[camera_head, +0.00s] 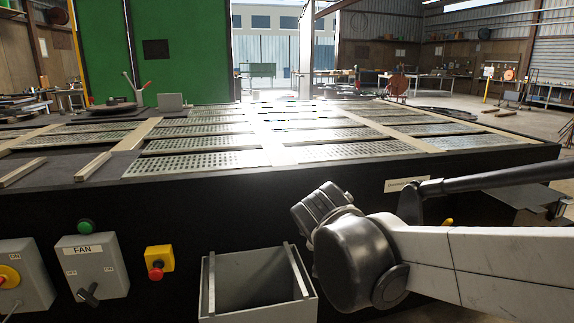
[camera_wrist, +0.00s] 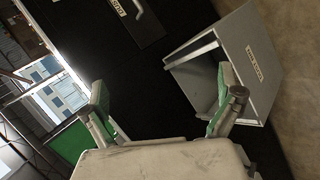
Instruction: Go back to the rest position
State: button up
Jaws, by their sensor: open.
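My gripper (camera_wrist: 162,98) is open in the wrist view, with its two green-padded fingers spread wide. Nothing is between the fingers. The right finger overlaps the open grey bin (camera_wrist: 258,62) in the picture; I see no clear contact. In the head view my arm (camera_head: 455,262) comes in from the right and ends in a dark rounded joint in front of the bench (camera_head: 165,197). The gripper itself cannot be made out there.
The grey bin (camera_head: 301,283) is at the bench front, left of my arm. A FAN switch box (camera_head: 92,268), a yellow box with a red button (camera_head: 159,258) and another grey switch box (camera_head: 28,275) are further left. Perforated plates (camera_head: 195,163) cover the bench top.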

jog(key=s+d+f+m+g+y, duration=0.1)
jog(key=s+d+m, duration=0.35)
jog(key=s, duration=0.25)
jog(key=s+d+f+m, duration=0.2)
jog(key=s+d+m, duration=0.1)
jog(key=s+m, duration=0.3)
jog(key=s+d+f+m+g+y, duration=0.1)
jog(key=s+d+m, duration=0.25)
jog(key=s, duration=0.45)
notch_tip(320, 180, up, 18)
jog(key=p, duration=1.8)
jog(key=shift+w, duration=0.2)
